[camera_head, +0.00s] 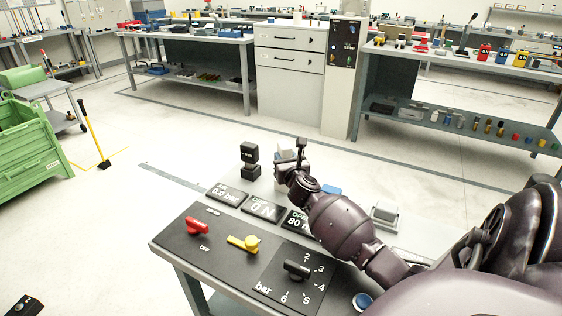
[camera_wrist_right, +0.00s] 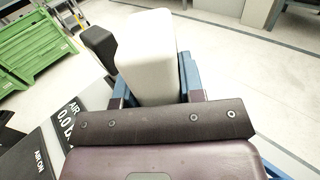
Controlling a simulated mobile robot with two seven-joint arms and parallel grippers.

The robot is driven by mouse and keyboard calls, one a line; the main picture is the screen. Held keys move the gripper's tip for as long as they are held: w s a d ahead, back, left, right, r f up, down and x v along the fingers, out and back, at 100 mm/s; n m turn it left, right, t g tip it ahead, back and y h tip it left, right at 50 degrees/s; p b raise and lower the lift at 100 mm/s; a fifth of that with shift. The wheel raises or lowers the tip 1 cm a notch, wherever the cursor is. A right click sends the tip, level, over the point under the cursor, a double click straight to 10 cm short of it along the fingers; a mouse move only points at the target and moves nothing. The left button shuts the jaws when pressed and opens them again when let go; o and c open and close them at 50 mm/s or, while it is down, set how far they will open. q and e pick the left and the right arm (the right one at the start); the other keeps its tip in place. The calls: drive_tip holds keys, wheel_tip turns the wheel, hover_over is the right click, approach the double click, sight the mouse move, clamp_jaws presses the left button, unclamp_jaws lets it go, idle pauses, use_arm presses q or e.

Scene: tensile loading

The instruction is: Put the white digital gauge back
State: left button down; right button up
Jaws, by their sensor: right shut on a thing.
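The white digital gauge (camera_wrist_right: 150,60) shows in the right wrist view as a plain white block with rounded edges, standing up between the blue fingers. My right gripper (camera_wrist_right: 157,88) is shut on it. In the head view the white gauge (camera_head: 284,149) is a small pale patch, largely hidden behind my right gripper (camera_head: 290,164), above the far part of the bench panel. Its display face does not show. A dark bolted piece in the lower left corner of the head view looks like part of my left gripper (camera_head: 25,305); its fingers cannot be made out.
A black clamp-like block (camera_head: 249,160) stands just left of the gauge. The panel (camera_head: 215,258) carries a red handle (camera_head: 198,227), a yellow handle (camera_head: 243,243), a black dial (camera_head: 297,269) and several displays. A grey-white box (camera_head: 385,214) sits right of my forearm. Open floor lies beyond.

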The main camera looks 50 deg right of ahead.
drive_tip(key=shift+r, duration=0.2)
drive_tip(key=shift+f, duration=0.25)
drive_tip(key=o, duration=1.1)
drive_tip(key=shift+c, duration=0.2)
use_arm(q)
drive_tip(key=shift+w+d+r, duration=0.1)
drive_tip(key=shift+w+r, duration=0.1)
drive_tip(key=shift+w, duration=0.05)
drive_tip(key=shift+s, duration=0.1)
use_arm(e)
drive_tip(key=shift+r, duration=0.25)
use_arm(q)
drive_tip(key=r+p, duration=0.2)
drive_tip(key=shift+w+r+t+p, duration=0.1)
drive_tip(key=shift+w+t+p, duration=0.1)
drive_tip(key=shift+t+p, duration=0.15)
use_arm(e)
drive_tip(key=v, duration=1.2)
